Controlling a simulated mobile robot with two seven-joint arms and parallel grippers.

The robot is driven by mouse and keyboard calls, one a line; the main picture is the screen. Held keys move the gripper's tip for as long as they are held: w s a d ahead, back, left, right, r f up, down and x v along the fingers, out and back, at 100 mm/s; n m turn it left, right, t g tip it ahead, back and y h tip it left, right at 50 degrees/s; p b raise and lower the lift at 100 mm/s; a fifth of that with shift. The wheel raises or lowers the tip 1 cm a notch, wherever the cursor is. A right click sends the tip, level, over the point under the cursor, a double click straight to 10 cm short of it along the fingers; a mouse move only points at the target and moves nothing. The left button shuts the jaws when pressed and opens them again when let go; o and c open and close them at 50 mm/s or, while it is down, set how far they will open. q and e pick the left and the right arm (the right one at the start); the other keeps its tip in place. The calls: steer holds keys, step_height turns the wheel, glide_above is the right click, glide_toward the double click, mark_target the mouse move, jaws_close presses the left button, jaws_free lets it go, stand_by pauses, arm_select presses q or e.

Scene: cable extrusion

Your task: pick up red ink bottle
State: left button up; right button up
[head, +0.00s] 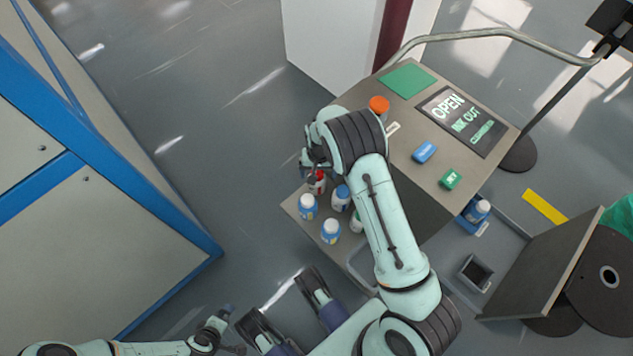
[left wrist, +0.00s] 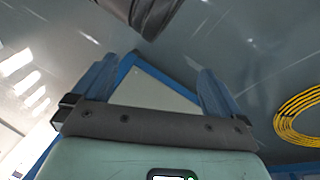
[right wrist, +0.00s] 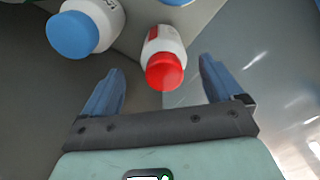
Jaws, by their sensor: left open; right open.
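The red ink bottle (right wrist: 163,58) has a white body with a red label and a red cap. In the right wrist view it lies ahead of and between the fingers of my open right gripper (right wrist: 160,90), which is empty. In the head view the red bottle (head: 317,182) stands at the left edge of the low shelf, partly hidden by my right gripper (head: 308,168). My left gripper (left wrist: 155,85) is open and empty, over the floor away from the shelf.
Blue-capped bottles stand on the shelf (head: 296,207) beside the red one; one blue-capped bottle (right wrist: 80,30) is close to my right gripper's left finger.

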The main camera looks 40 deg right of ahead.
steer(key=shift+f, duration=0.3)
steer(key=f+b, duration=0.1)
steer(key=f, duration=0.1)
steer(key=f+b, duration=0.1)
steer(key=f, duration=0.1)
steer(key=shift+w+a+f, duration=0.1)
steer(key=shift+w+f, duration=0.1)
steer(key=shift+f, duration=0.2)
arm_select(q)
steer(key=shift+g, duration=0.5)
steer(key=s+f, duration=0.2)
steer(key=f, duration=0.1)
steer(key=shift+s+a+f, duration=0.15)
steer(key=shift+a, duration=0.2)
arm_select(e)
steer(key=shift+r, duration=0.1)
steer(key=c, duration=1.2)
